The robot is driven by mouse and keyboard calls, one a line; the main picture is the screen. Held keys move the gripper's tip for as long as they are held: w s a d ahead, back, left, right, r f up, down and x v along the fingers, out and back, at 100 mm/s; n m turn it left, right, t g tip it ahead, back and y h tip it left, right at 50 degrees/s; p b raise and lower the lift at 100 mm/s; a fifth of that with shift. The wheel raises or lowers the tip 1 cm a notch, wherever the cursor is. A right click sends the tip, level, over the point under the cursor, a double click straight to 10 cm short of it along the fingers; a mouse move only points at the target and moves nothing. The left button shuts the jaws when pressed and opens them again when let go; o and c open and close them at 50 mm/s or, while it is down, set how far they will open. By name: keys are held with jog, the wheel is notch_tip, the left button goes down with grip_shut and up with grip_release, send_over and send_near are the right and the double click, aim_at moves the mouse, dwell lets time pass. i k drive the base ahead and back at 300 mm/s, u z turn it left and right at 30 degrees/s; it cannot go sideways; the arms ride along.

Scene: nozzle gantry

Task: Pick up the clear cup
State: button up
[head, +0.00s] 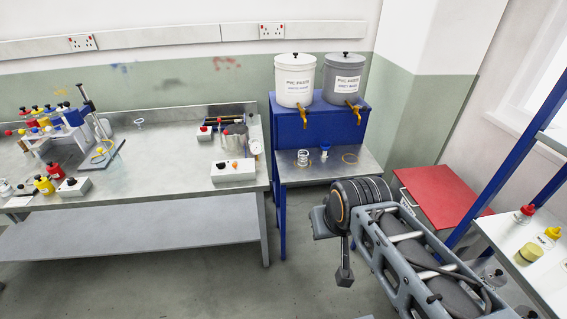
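A small see-through, white-rimmed item (303,157) stands on the metal table below the two tubs; it looks like the clear cup, but it is too small to be sure. My arm fills the lower right of the head view. My gripper (341,257) shows as dark parts at the arm's end, over the floor in front of the metal table and apart from the cup. Its fingers are not clear enough to tell whether they are open or shut.
A white tub (295,80) and a grey tub (343,78) with taps stand on a blue stand (312,124) behind. A red-topped cabinet (442,195) is right; a cluttered bench (175,165) is left.

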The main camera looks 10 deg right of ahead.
aim_at(303, 158)
jog(key=u, duration=0.2)
jog(key=i, duration=1.65)
jog(key=z, duration=0.05)
